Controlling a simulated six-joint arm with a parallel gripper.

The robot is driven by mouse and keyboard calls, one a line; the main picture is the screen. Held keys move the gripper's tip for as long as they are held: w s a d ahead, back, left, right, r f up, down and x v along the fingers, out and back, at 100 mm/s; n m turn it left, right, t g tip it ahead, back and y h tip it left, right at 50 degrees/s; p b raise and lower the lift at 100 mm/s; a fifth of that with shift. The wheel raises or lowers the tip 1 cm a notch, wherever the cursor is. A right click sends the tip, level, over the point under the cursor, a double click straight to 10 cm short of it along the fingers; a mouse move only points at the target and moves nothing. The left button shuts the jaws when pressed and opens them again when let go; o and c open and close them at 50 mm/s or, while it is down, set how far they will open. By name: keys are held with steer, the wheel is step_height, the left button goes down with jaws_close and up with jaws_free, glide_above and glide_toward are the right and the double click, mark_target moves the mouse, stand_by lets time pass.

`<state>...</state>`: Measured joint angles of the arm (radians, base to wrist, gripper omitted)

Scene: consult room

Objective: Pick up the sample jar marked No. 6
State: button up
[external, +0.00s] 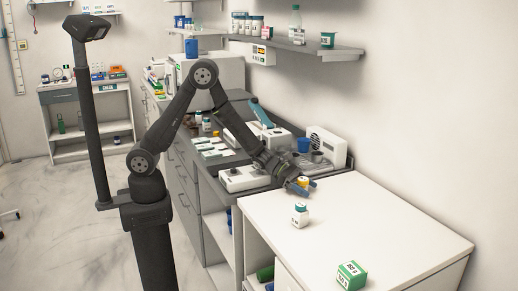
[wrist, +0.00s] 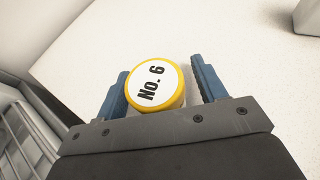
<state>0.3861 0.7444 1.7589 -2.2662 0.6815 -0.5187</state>
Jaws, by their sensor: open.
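The sample jar marked No. 6 (wrist: 155,84) has a yellow-rimmed lid with a white label, seen from above in the wrist view. In the external view its yellow top (external: 302,182) shows near the back left edge of the white counter (external: 400,225), partly hidden by my gripper. My gripper (external: 300,187) is open there, its blue fingers on either side of the jar. In the wrist view my gripper (wrist: 162,85) has the jar between its fingers. The left finger is very close to the jar, and a small gap shows at the right finger. The jar's lower body is hidden.
A white jar with a green cap (external: 300,215) stands on the counter in front of my gripper. A green and white box (external: 351,275) lies nearer the front. A white device (external: 327,146) and a blue cup (external: 303,145) stand behind. The counter's right part is clear.

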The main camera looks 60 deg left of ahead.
steer(key=c, duration=1)
steer(key=shift+r, duration=0.1)
